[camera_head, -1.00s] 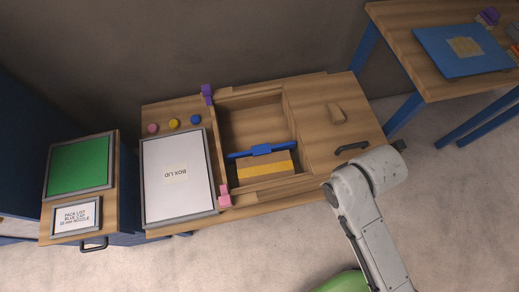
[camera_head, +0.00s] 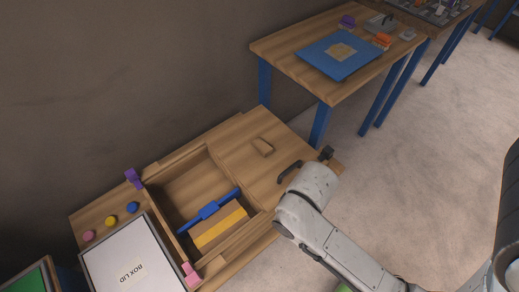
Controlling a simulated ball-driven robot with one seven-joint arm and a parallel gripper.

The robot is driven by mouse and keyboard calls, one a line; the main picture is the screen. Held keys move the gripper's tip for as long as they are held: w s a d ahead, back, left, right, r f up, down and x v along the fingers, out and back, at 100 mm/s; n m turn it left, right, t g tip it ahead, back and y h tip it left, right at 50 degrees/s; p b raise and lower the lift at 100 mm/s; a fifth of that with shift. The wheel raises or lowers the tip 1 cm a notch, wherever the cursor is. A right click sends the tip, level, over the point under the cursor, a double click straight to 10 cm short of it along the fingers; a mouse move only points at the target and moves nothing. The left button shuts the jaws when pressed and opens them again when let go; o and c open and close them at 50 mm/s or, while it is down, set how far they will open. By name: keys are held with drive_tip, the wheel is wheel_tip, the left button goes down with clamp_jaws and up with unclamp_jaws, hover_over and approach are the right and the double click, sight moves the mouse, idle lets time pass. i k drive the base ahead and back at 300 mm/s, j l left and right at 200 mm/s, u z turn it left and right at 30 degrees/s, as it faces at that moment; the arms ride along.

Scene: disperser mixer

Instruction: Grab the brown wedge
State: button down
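My arm comes in from the lower right and ends beside the box's right edge.
An open recess left of the wedge holds a blue bar (camera_head: 208,206) and a brown-yellow block (camera_head: 222,226). A white box lid (camera_head: 130,262) lies left. A table (camera_head: 290,48) with a blue panel stands behind.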

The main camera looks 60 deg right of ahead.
sight(264, 148)
drive_tip(key=l+u, duration=0.2)
drive_tip(key=l, duration=0.35)
drive_tip(key=k+l+u, duration=0.2)
drive_tip(key=l, duration=0.35)
drive_tip(key=l+u, duration=0.25)
drive_tip(key=l, duration=0.3)
